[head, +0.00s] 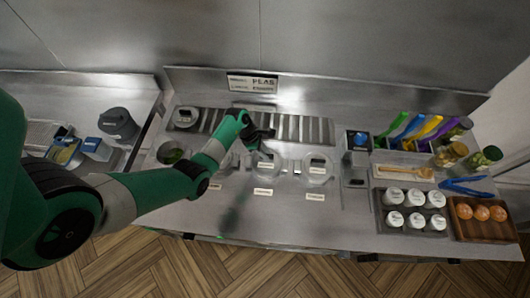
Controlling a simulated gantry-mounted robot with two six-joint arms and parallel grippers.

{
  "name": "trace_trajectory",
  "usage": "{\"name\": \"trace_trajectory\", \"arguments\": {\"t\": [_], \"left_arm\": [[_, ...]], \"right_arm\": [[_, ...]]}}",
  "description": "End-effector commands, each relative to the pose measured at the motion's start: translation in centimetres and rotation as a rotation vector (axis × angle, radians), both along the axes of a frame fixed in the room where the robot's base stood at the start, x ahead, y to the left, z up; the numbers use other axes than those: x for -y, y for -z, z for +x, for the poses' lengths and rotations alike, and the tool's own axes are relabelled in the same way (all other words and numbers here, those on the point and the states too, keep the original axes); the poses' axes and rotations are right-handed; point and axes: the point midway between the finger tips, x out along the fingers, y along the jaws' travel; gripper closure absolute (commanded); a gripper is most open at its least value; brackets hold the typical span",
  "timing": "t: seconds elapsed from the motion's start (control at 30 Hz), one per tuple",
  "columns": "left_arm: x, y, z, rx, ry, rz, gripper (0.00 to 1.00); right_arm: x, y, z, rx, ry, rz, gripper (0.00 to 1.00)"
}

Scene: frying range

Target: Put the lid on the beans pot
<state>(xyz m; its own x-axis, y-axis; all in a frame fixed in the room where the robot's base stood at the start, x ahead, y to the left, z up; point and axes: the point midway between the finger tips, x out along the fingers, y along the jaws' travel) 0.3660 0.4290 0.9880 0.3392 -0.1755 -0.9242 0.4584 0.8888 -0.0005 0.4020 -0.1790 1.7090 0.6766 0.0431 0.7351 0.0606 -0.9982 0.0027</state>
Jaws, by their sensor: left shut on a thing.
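My left gripper (262,134) is over the middle of the steel counter, just behind a round pot with a pale top (265,165). It is shut on what seems to be a lid, mostly hidden by the gripper. Another round pot with a pale top (317,170) stands to the right. An open pot with green contents (172,153) stands at the left, beside my left forearm. A round lid-like disc (185,117) lies at the back left. The pot labels are too small to read, so I cannot tell which pot holds beans. My right gripper is not in view.
A slatted grate (300,128) runs along the counter's back. At the right are a tray of white-topped jars (394,219), a wooden board with orange-brown round items (464,226), blue tongs (465,186) and several jars. The counter's front strip (290,222) is clear.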

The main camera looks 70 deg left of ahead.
Motion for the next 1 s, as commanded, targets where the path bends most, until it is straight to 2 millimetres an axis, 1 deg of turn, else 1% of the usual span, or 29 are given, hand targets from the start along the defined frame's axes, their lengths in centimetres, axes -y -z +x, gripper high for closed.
{"name": "trace_trajectory", "arguments": {"t": [0.4,0.43,0.57,0.6,0.8,0.83,0.9,1.0], "left_arm": [[-0.01,0.10,0.03,0.000,0.000,0.000,1.00],[-0.01,0.10,0.02,0.000,0.000,0.000,0.76],[0.00,0.10,0.01,0.000,0.000,0.000,0.53],[0.00,0.11,0.02,0.000,0.000,0.000,0.45],[-0.01,0.12,0.01,0.000,0.000,0.000,0.45],[0.01,0.14,-0.01,0.000,0.000,0.000,0.43],[0.01,0.14,-0.01,0.000,0.000,0.000,0.30],[0.01,0.14,0.00,0.000,0.000,0.000,0.15]], "right_arm": [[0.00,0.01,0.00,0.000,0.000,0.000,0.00],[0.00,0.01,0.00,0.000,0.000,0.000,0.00],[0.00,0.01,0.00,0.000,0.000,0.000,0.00],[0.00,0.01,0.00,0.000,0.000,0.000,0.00],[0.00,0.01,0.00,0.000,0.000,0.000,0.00],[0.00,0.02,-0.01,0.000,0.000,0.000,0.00],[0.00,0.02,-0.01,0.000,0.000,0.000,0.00],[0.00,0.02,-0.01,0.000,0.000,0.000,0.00]]}}
